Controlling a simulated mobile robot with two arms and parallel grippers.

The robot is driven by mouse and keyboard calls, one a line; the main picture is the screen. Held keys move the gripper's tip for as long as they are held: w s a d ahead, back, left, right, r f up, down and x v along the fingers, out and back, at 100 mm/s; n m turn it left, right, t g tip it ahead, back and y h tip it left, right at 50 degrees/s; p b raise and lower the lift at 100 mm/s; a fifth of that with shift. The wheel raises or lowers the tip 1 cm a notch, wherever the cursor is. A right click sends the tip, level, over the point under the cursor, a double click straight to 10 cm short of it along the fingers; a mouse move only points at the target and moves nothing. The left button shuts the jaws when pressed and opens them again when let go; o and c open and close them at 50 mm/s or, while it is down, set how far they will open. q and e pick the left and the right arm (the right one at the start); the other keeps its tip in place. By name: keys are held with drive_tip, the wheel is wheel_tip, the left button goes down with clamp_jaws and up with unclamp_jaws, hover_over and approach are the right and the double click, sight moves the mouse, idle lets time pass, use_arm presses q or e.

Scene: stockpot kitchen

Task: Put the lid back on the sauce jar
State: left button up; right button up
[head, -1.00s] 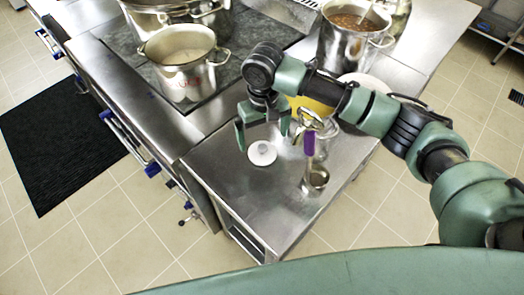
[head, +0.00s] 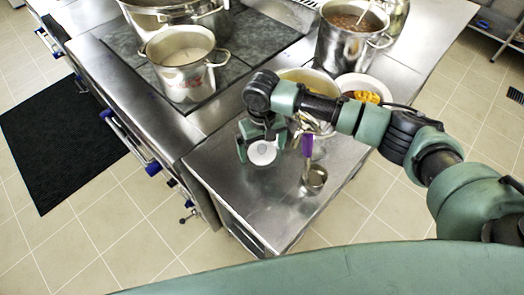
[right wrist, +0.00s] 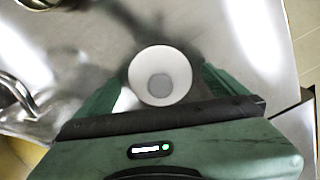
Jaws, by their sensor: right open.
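The white round lid (head: 262,153) lies on the steel counter, with a small raised knob in its middle. In the right wrist view the lid (right wrist: 160,62) is between my fingers, with a gap visible on the right side. My right gripper (head: 261,141) is open, low over the counter, with one finger on each side of the lid; it also shows in the right wrist view (right wrist: 160,88). My left gripper is not in view.
A ladle with a purple handle (head: 307,144) is just right of the gripper. A large pot (head: 305,78) and a white plate (head: 351,82) are behind my arm. The counter's front is clear.

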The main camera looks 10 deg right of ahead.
sight(262, 147)
drive_tip(key=c, duration=1.4)
drive_tip(key=shift+r, duration=0.1)
wheel_tip(262, 147, up, 20)
drive_tip(key=shift+b, duration=1.2)
